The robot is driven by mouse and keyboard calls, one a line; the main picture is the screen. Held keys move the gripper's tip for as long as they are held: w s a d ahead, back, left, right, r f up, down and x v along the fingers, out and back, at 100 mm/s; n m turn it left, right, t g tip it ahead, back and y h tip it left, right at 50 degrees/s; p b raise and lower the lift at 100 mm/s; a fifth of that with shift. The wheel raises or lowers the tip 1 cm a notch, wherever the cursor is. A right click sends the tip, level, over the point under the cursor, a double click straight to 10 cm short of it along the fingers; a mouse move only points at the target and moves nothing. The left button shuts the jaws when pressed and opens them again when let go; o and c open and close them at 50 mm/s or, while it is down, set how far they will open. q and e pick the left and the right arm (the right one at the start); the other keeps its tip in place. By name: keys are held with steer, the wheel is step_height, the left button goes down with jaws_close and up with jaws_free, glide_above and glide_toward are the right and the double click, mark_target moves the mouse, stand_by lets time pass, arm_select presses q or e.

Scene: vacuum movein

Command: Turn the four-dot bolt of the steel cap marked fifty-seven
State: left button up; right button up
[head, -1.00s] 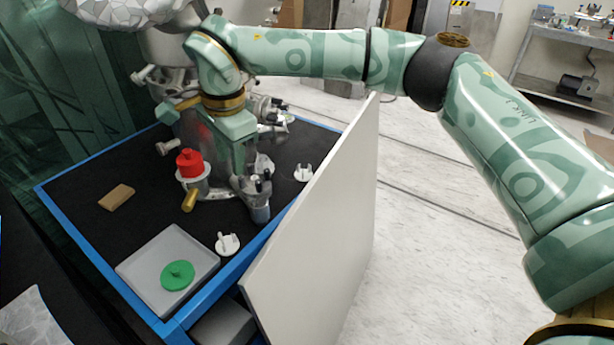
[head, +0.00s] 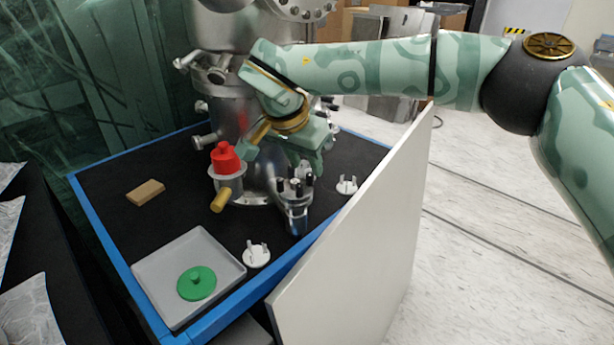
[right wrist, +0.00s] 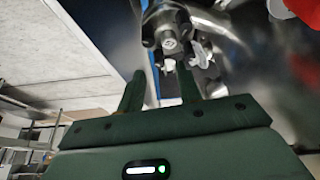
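A steel fitting (head: 295,205) with dark bolts standing around its top is at the near right foot of the steel vessel (head: 235,110). It also shows in the right wrist view (right wrist: 172,42), just beyond my fingertips. I cannot read any number or dot marks on it. My right gripper (head: 302,162) is beside and slightly behind the fitting's top in the head view. In the right wrist view my right gripper (right wrist: 160,76) has its fingers apart with nothing held between them. I cannot tell whether a finger touches a bolt. My left gripper is not in view.
A red capped part (head: 225,158) and a brass-coloured knob (head: 221,200) are left of the fitting. A grey tray (head: 165,270) holds a green disc (head: 196,283). White pieces (head: 257,255) (head: 347,186) and a tan block (head: 146,192) lie on the bench. A pale panel (head: 365,230) stands at right.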

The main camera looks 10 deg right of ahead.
mark_target(309, 174)
steer(key=x, duration=0.2)
steer(key=shift+d+f+b, duration=0.1)
steer(key=shift+f+b, duration=0.25)
steer(key=shift+b, duration=0.05)
steer(key=shift+w+d+f, duration=0.1)
steer(key=shift+w+f, duration=0.05)
jaws_close()
